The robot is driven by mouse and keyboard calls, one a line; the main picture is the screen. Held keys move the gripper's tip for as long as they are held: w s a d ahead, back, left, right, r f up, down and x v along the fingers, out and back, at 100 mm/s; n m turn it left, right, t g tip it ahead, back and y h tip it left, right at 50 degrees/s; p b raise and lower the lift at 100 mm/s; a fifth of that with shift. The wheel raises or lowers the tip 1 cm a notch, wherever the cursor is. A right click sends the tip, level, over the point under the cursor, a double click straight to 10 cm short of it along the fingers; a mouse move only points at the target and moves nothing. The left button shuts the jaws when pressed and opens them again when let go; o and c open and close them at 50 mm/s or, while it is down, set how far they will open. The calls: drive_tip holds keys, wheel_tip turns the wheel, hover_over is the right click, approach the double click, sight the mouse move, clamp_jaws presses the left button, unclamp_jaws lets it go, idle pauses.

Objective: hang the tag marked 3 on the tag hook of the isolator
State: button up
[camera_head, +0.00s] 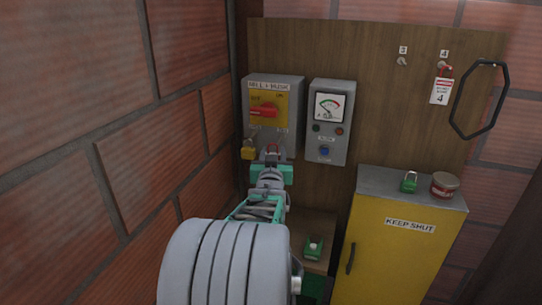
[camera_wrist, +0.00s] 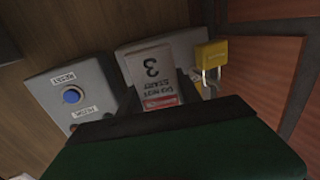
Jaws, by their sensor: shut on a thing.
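The tag marked 3 (camera_wrist: 151,68) shows upside down in the wrist view, white with a red band. My gripper (camera_head: 272,166) is shut on it; the green and black gripper part in the wrist view covers the tag's near end. The isolator (camera_head: 290,92) is a grey box with a yellow panel and red handle, just above and behind my gripper in the head view. Its lower part also shows behind the tag in the wrist view (camera_wrist: 190,46). A yellow padlock (camera_head: 248,150) hangs at its lower left. The tag hook is too small or hidden to make out.
A grey meter box (camera_head: 327,145) stands right of the isolator. Tag 4 (camera_head: 440,92) hangs on the board (camera_head: 390,110); hook 3 (camera_head: 402,62) is bare. A yellow cabinet (camera_head: 385,265) bears a green padlock (camera_head: 409,182) and tin (camera_head: 445,185). A brick wall (camera_head: 130,130) bounds the left.

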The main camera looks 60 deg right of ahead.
drive_tip(key=shift+w+d+f+b, duration=0.1)
drive_tip(key=shift+d+f+b, duration=0.1)
drive_tip(key=shift+d+b, duration=0.3)
drive_tip(key=shift+w+d+f+b, duration=0.1)
drive_tip(key=shift+d+f+b, duration=0.15)
drive_tip(key=shift+d, duration=0.4)
drive_tip(key=shift+w+d+f+b, duration=0.1)
drive_tip(key=shift+d+f+b, duration=0.1)
drive_tip(key=shift+d+b, duration=0.3)
drive_tip(key=shift+d+r, duration=0.1)
drive_tip(key=shift+d, duration=0.05)
drive_tip(key=o, duration=1.4)
drive_tip(key=shift+s, duration=0.1)
